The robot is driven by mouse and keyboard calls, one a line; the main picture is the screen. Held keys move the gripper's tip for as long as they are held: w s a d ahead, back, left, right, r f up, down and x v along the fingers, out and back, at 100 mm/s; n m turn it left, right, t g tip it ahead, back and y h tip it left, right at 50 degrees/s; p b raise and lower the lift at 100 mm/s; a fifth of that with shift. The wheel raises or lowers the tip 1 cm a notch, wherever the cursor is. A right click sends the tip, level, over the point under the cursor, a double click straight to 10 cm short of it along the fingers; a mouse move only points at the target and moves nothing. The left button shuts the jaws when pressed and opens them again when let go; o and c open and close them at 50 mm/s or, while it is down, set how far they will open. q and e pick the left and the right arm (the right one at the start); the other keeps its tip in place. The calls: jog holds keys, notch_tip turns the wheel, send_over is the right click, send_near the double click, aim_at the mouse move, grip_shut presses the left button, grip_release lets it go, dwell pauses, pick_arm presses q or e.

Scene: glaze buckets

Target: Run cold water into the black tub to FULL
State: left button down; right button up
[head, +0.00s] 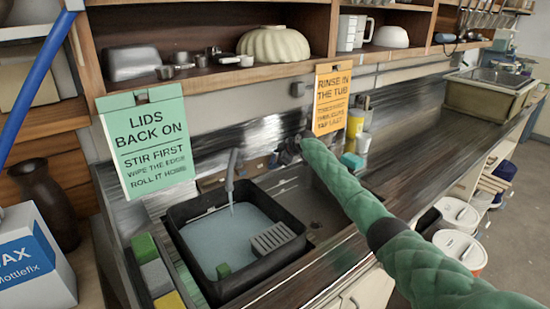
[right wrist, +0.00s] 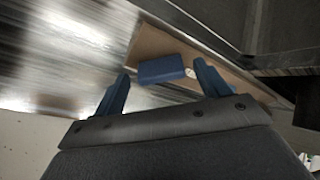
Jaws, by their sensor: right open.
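The black tub (head: 266,270) sits in the left part of the sink under the grey tap spout (head: 231,172). A thin stream runs from the spout into the bluish water (head: 215,238), whose surface lies below the rim. No fill mark is readable. My right gripper (head: 286,153) is behind the sink, at the wall side, right of the spout. In the right wrist view it is open (right wrist: 162,72), with a blue tap lever (right wrist: 160,69) on a brown plate (right wrist: 148,46) showing between its fingers. Contact cannot be told. My left gripper is out of view.
Bottles (head: 356,122) stand behind the sink. A green sign (head: 146,145) and orange sign (head: 332,98) hang above.

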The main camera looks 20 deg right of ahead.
jog(key=shift+w+a+f, duration=0.2)
jog(key=shift+f, duration=0.1)
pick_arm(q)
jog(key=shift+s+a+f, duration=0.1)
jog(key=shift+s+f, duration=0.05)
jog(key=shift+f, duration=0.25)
pick_arm(e)
jog(key=c, duration=1)
